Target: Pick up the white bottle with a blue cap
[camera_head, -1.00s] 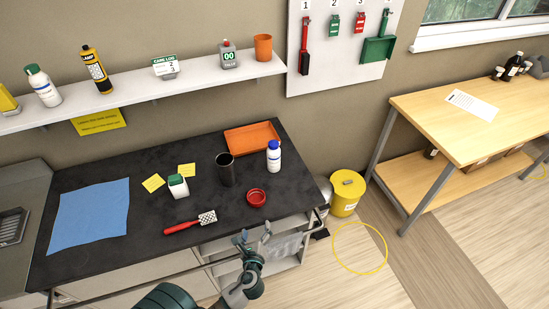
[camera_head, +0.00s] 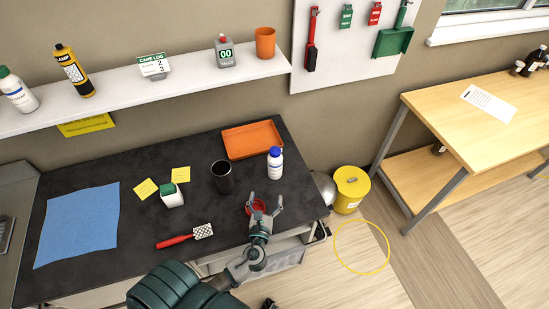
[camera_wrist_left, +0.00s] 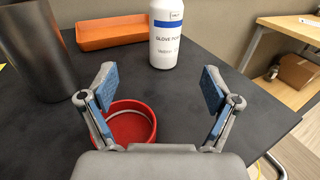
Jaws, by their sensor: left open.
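The white bottle with a blue cap (camera_head: 275,167) stands upright at the right rear of the black bench, by the orange tray. In the left wrist view the bottle (camera_wrist_left: 165,40) stands ahead, between and beyond the fingers, with its cap out of frame. My left gripper (camera_head: 265,207) is open and empty, over the bench's front right part, short of the bottle. In the wrist view the gripper (camera_wrist_left: 158,88) has its two fingers spread wide, and the red round dish shows below and between them. My right gripper is not seen.
The red dish (camera_head: 258,205) is partly hidden by my left gripper. A black cup (camera_head: 222,178) stands left of the bottle and the orange tray (camera_head: 252,141) lies behind it. A shelf (camera_head: 140,90) hangs above.

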